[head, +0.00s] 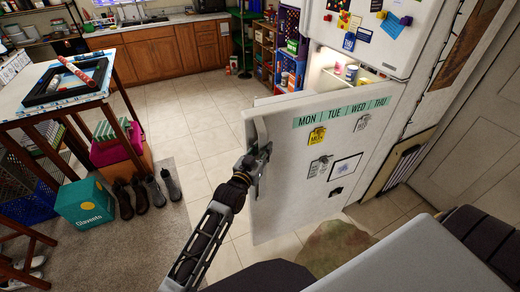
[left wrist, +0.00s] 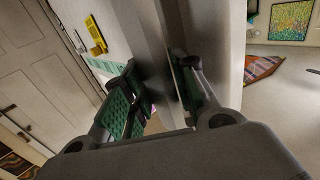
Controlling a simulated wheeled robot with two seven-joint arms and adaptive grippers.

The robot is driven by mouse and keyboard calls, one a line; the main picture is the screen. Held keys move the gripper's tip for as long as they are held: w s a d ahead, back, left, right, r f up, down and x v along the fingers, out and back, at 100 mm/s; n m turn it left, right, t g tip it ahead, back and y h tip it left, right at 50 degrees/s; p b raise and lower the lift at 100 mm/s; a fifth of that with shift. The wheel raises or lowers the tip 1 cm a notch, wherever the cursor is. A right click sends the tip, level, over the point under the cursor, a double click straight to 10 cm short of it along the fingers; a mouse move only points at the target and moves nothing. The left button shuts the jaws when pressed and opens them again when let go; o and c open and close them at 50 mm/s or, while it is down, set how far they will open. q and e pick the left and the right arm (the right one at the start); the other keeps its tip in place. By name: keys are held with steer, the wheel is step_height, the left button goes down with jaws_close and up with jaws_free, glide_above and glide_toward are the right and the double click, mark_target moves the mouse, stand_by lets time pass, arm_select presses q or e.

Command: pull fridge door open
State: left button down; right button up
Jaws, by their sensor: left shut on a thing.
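The fridge door (head: 300,200) is white and stands open, swung out from the fridge (head: 372,42), with a lit shelf showing behind its top edge. My left gripper (head: 260,162) is closed around the handle at about mid-height. The contact itself is partly hidden by the fingers. My right gripper does not show.
A green box (head: 85,204) and several boots (head: 145,196) stand on the carpet at left, beside a table (head: 115,82). Tiled floor (head: 200,125) is clear left of the door. A white room door (head: 475,150) and wall are close at right.

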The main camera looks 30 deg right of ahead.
arm_select(q)
steer(key=shift+s+r, duration=0.1)
stand_by(0.4)
steer(key=c, duration=1.2)
jaws_free()
steer(key=shift+o, duration=0.2)
steer(key=shift+s+a, duration=0.1)
steer(key=v, duration=1.1)
steer(key=shift+s+a, duration=0.3)
